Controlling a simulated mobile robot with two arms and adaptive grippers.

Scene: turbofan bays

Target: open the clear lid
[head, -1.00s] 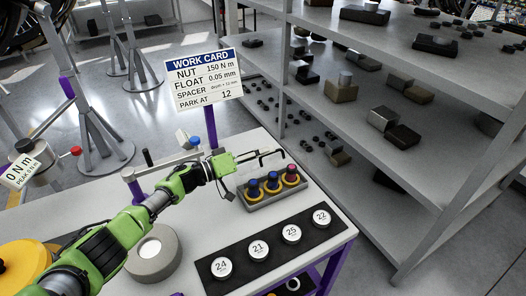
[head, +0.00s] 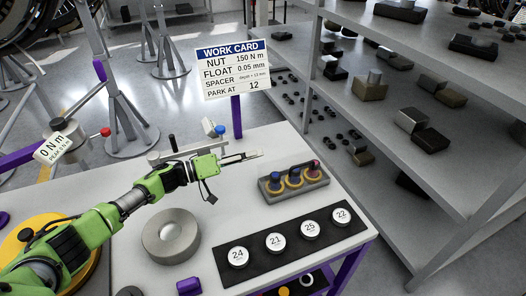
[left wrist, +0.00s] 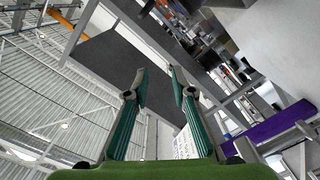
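A grey block (head: 297,191) on the bench holds a row of posts with blue and reddish caps and yellow-orange rings. I cannot clearly make out a clear lid in either view. My left gripper (head: 248,156) is level above the bench, left of and behind the grey block, with its fingers pointing right and apart from the block. In the left wrist view the two fingers of the left gripper (left wrist: 158,78) stand apart with nothing between them. The right gripper is not in view.
A black strip (head: 257,246) with numbered white discs lies along the bench front. A grey ring (head: 171,254) sits left of it. A work card (head: 234,70) stands behind the bench on a purple post. Metal shelves (head: 440,120) with dark parts rise at right.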

